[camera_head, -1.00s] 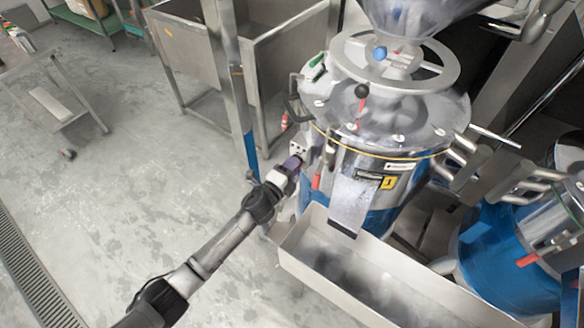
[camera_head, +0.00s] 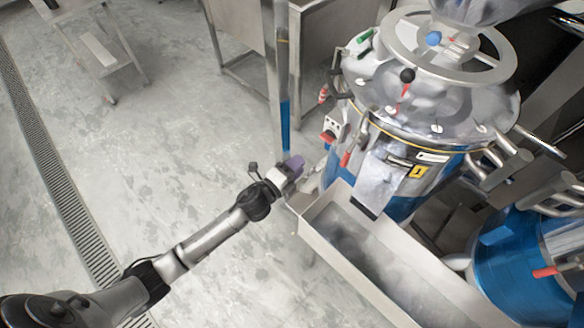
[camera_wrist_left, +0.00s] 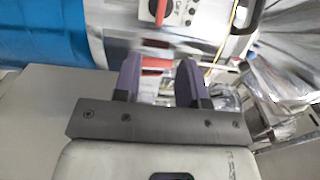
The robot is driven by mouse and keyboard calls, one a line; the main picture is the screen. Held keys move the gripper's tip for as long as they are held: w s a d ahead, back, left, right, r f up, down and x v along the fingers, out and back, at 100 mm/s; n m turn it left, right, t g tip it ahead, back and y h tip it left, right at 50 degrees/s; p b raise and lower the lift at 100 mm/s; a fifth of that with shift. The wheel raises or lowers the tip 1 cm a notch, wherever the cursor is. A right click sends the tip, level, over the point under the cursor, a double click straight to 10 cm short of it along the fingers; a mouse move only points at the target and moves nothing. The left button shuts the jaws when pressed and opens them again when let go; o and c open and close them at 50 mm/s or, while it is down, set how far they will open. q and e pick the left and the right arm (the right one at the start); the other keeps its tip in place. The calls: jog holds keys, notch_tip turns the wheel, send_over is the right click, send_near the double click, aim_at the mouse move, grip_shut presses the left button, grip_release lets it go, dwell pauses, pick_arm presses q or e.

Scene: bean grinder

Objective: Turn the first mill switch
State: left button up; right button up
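The first mill (camera_head: 415,120) is a steel and blue drum with a handwheel on top. Its switch box (camera_head: 333,128), a pale plate with a dark knob and red parts, sits on its left side. My right gripper is not in view.
A steel trough (camera_head: 385,255) stands in front of the mill, close right of my left gripper. A post with a blue foot (camera_head: 284,120) rises behind the gripper. A second blue mill (camera_head: 520,255) is at the right.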

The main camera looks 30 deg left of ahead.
pick_arm(q)
jog(key=shift+v, duration=0.95)
jog(key=s+a+n+g+y, duration=0.55)
jog(key=n+g+y, duration=0.2)
jog(key=n, duration=0.75)
jog(key=s+d+f+n+g+h, duration=0.1)
jog(key=s+d+f+g, duration=0.1)
jog(key=s, duration=0.7)
jog(key=s+d+f+n+g+h, duration=0.1)
jog(key=s+d+n+g, duration=0.1)
jog(key=s, duration=0.7)
jog(key=s+d+f+n+g+h, duration=0.1)
jog(key=s+d+f+g, duration=0.15)
jog(key=s, duration=0.55)
notch_tip(320, 180, up, 39)
jog(key=p, duration=3.8)
